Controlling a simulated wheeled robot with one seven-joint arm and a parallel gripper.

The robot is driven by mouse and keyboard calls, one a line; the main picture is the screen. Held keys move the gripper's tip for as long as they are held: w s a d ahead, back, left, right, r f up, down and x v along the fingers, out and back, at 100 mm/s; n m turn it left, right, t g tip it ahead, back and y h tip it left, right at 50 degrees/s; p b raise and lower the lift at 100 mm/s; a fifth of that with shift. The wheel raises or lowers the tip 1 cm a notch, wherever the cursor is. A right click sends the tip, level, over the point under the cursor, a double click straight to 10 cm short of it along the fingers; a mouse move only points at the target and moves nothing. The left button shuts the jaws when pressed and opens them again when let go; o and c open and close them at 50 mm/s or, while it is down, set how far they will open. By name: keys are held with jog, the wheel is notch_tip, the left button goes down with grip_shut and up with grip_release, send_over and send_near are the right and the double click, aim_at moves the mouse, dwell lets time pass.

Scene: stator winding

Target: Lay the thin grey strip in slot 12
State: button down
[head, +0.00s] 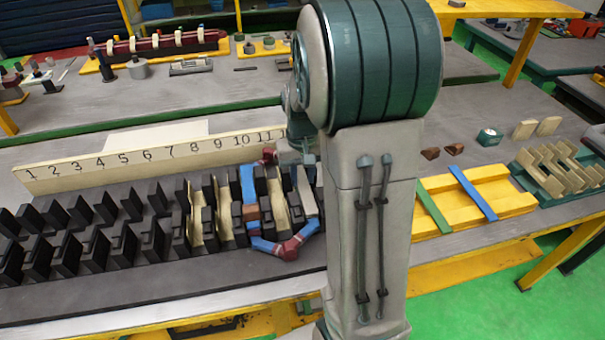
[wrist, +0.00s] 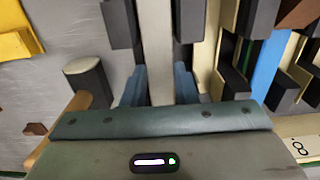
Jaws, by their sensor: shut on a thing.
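The thin grey strip (wrist: 157,50) is between my gripper's (wrist: 158,88) two blue-grey fingers in the wrist view, running lengthwise away from me. Dark teeth of the stator row lie on both sides of it; I cannot tell whether it touches the slot floor. In the head view the strip (head: 307,192) shows as a pale grey piece among the right-hand teeth. My gripper (head: 298,152) is just behind it, partly hidden by my arm.
A blue coil with a red wrap (head: 288,249) loops around the teeth beside the strip. Cream liners (head: 226,218) stand in nearby slots. At right, a yellow tray (head: 437,188) holds a green and a blue strip, beside a rack of cream pieces (head: 548,178).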

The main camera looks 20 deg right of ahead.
aim_at(302, 182)
jog(key=shift+f+b, duration=0.3)
jog(key=shift+f, duration=0.1)
dwell(0.3)
jog(key=c, duration=1.1)
grip_release()
jog(key=shift+o, duration=0.2)
jog(key=shift+r, duration=0.3)
jog(key=shift+r+p, duration=0.4)
jog(key=shift+p, duration=0.1)
jog(key=shift+r, duration=0.2)
notch_tip(302, 182, up, 7)
jog(key=p, duration=0.5)
jog(key=shift+r+p, duration=0.2)
jog(key=shift+p, duration=0.2)
